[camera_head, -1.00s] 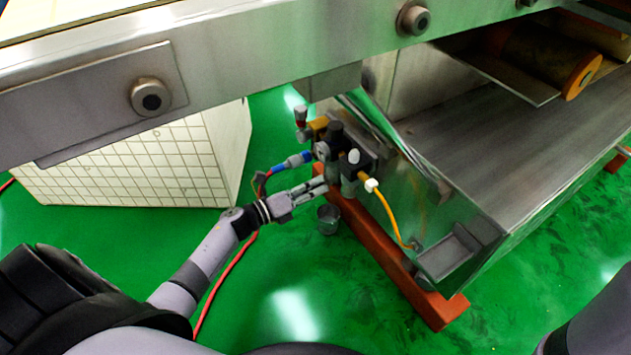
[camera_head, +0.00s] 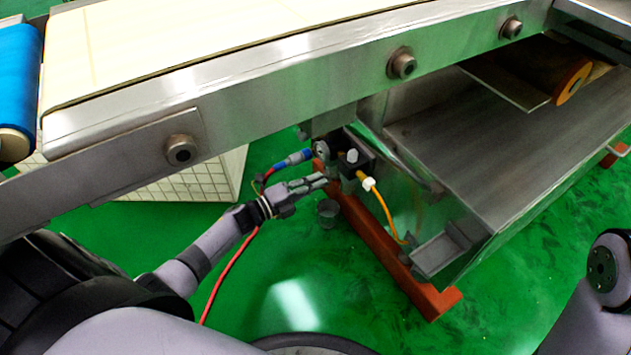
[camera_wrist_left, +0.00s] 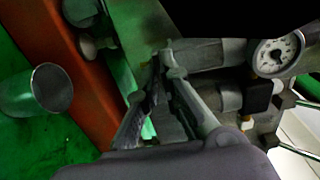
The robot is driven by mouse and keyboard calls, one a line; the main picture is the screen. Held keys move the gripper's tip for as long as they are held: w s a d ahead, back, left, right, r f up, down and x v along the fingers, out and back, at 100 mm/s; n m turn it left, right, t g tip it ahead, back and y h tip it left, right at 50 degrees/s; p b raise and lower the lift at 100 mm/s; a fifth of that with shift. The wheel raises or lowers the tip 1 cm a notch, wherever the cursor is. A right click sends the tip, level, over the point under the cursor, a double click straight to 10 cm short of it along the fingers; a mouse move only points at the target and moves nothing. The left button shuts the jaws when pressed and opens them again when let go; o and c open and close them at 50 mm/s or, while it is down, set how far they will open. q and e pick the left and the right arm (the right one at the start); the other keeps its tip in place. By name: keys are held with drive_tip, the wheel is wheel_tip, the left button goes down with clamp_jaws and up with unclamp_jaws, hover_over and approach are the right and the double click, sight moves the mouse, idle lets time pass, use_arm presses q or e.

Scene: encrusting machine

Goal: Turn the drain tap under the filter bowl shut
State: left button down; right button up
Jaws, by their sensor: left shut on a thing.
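The air unit (camera_head: 352,160) with its gauge hangs under the machine frame, partly hidden behind the steel beam. My left gripper (camera_head: 323,180) reaches in from the left, with its fingertips just under the unit. In the left wrist view, its fingers (camera_wrist_left: 164,68) close together at a small grey piece below the grey filter bowl (camera_wrist_left: 200,54). The piece appears to be the drain tap (camera_wrist_left: 174,70); the fingers hide most of it, so its turn position cannot be told. My right gripper is out of view.
A grey cup (camera_head: 327,213) stands on the green floor below the unit; it also shows in the left wrist view (camera_wrist_left: 50,88). An orange foot rail (camera_head: 385,245), a yellow hose (camera_head: 384,210) and a blue-ended red hose (camera_head: 292,161) are close by. The steel beam (camera_head: 240,120) overhangs the arm.

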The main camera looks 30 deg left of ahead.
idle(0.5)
use_arm(q)
drive_tip(key=c, duration=1.8)
unclamp_jaws()
drive_tip(key=v, duration=1.2)
drive_tip(key=shift+a, duration=0.1)
drive_tip(key=shift+s+f, duration=0.1)
